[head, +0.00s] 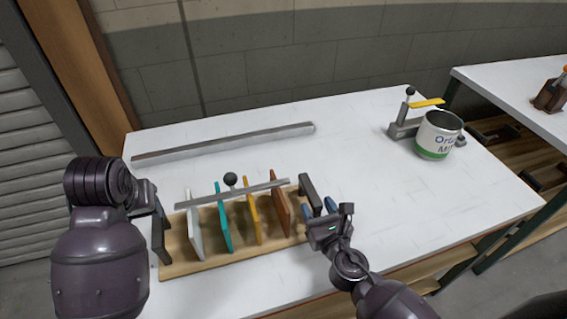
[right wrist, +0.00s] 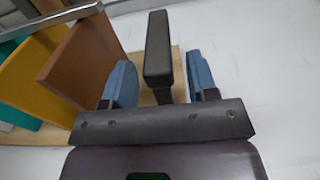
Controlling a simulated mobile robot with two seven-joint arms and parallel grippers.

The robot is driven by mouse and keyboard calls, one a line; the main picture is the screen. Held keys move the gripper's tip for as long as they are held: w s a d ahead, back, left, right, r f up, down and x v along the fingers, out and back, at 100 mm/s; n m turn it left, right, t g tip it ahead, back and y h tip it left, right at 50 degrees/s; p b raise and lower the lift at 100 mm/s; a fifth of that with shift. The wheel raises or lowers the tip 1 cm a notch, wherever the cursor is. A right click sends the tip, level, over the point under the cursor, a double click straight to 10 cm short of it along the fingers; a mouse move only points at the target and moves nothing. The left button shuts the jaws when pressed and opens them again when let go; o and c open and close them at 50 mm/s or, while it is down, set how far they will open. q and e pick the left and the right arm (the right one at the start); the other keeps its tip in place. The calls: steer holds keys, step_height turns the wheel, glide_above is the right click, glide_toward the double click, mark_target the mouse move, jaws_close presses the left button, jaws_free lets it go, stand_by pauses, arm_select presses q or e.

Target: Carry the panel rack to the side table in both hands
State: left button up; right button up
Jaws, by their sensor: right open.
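The panel rack (head: 175,262) is a wooden base on the white table, holding white, teal, yellow and brown upright panels. A grey bar (head: 250,190) with a black knob lies across their tops. Black handles stand at its right end (head: 310,192) and left end (head: 160,240). My right gripper (head: 319,208) is open at the right handle. In the right wrist view its blue fingers (right wrist: 162,82) stand on either side of that handle (right wrist: 158,50), with gaps visible. My left gripper (head: 146,196) is beside the left handle; its fingers are hidden.
The white worktable (head: 350,140) has clear space behind and right of the rack. A long grey bar (head: 225,143) lies at the back. A can (head: 434,140) stands by a lever clamp (head: 406,122) at the right. A second white-topped table (head: 505,90) stands farther right, across a gap.

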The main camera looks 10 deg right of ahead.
steer(key=s, duration=0.8)
steer(key=shift+s+d+r, duration=0.15)
steer(key=shift+s+d, duration=0.2)
steer(key=shift+d, duration=0.05)
